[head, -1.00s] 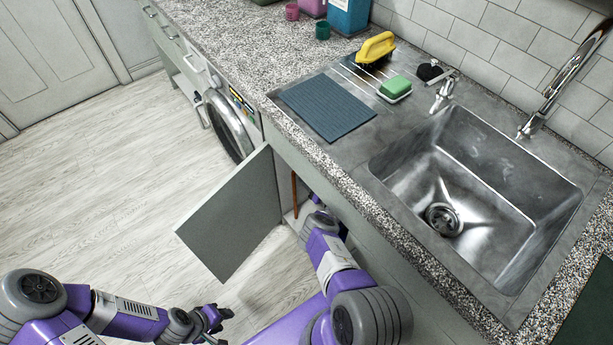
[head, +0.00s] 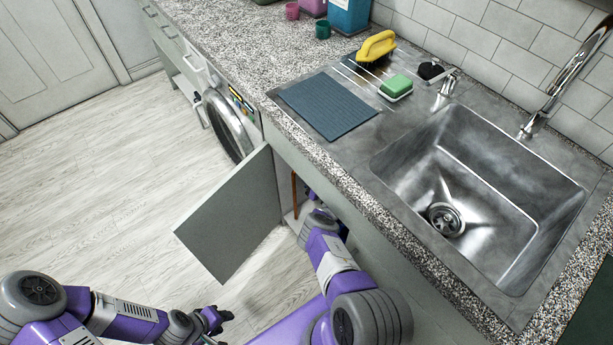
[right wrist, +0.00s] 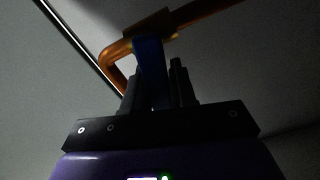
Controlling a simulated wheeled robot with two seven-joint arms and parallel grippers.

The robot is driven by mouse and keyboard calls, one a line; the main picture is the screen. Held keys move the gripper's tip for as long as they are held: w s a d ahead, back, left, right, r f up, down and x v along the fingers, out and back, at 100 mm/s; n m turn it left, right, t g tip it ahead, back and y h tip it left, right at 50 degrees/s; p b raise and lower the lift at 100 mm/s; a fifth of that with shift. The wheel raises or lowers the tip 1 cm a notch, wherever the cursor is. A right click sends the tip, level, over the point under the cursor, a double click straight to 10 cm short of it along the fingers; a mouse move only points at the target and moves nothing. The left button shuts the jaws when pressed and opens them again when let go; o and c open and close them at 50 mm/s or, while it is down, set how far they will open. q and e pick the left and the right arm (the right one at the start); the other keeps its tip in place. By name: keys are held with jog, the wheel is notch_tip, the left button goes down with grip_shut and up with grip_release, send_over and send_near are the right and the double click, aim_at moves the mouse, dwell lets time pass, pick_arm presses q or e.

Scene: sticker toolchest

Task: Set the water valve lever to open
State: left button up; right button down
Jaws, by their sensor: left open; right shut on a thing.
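In the right wrist view a copper pipe (right wrist: 117,55) bends and runs up to the right, with a brass valve body (right wrist: 152,27) on it. The blue valve lever (right wrist: 150,70) hangs from the valve toward me. My right gripper (right wrist: 160,90) is shut on the lever, with dark fingers on both sides of it. In the head view my right arm reaches into the open cabinet under the sink, and its gripper is hidden there. A piece of copper pipe (head: 294,195) shows at the cabinet opening. My left gripper (head: 222,322) is open and empty above the floor.
The cabinet door (head: 228,217) stands open left of my right arm. The counter edge and sink (head: 480,200) are above that arm. A washing machine (head: 228,125) stands farther left. The floor (head: 110,190) at left is clear.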

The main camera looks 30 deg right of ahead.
jog(key=m, duration=0.1)
jog(key=a+m+p, duration=0.1)
jog(key=shift+s+r+m, duration=0.1)
jog(key=shift+r+m, duration=0.1)
jog(key=shift+m, duration=0.2)
jog(key=c, duration=1)
grip_release()
